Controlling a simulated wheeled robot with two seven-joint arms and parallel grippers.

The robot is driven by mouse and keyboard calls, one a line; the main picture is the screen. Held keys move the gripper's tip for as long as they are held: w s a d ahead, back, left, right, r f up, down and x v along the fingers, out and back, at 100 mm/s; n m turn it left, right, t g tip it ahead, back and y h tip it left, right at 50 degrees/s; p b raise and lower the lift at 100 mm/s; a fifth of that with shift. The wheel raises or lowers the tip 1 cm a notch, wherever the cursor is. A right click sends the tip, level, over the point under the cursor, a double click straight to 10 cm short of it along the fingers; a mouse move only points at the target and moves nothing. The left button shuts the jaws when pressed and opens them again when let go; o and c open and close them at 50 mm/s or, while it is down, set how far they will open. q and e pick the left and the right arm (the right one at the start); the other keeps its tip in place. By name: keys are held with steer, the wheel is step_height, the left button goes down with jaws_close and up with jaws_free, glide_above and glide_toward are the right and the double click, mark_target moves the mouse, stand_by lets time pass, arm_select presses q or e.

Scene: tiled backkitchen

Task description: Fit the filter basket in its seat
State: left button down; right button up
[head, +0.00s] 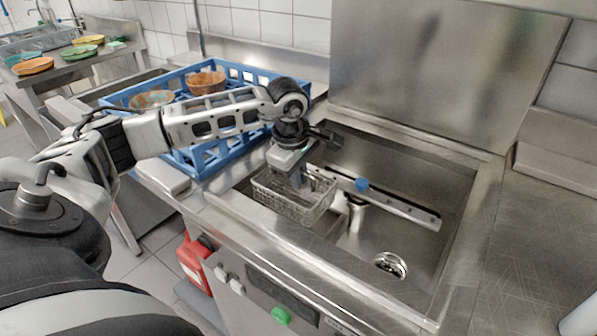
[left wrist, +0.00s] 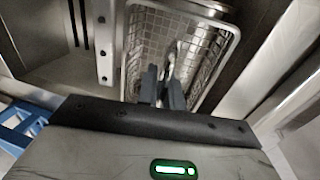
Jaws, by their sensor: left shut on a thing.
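The filter basket (head: 305,208) is a grey wire-mesh box. It hangs level at the left part of the open steel basin (head: 430,185), near its front rim. My left gripper (head: 297,182) reaches down into it from above and is shut on a part inside it that the fingers mostly hide. In the left wrist view the basket's mesh and rim (left wrist: 205,20) show beyond my fingers (left wrist: 163,90). The seat cannot be made out clearly; a metal rail (head: 405,208) crosses the basin just right of the basket. Whether the basket touches anything below is hidden. My right gripper is out of view.
A blue crate (head: 215,158) with bowls (head: 207,82) stands left behind the basin, under my left arm. A round drain (head: 391,265) lies in the basin floor. The steel counter at right (head: 545,215) is clear.

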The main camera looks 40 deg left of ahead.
mark_target(300, 199)
arm_select(q)
steer(key=shift+f+b, duration=0.5)
steer(key=shift+f, duration=0.45)
steer(key=shift+f+b, duration=1.2)
steer(key=shift+f, duration=0.7)
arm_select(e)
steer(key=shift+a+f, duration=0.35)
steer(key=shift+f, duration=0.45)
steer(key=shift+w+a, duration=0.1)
arm_select(q)
steer(key=shift+d, duration=0.15)
steer(key=shift+f+b, duration=0.4)
steer(key=shift+b, duration=0.2)
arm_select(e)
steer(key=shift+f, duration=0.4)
arm_select(q)
steer(key=c, duration=1.5)
jaws_free()
steer(key=shift+o, duration=0.2)
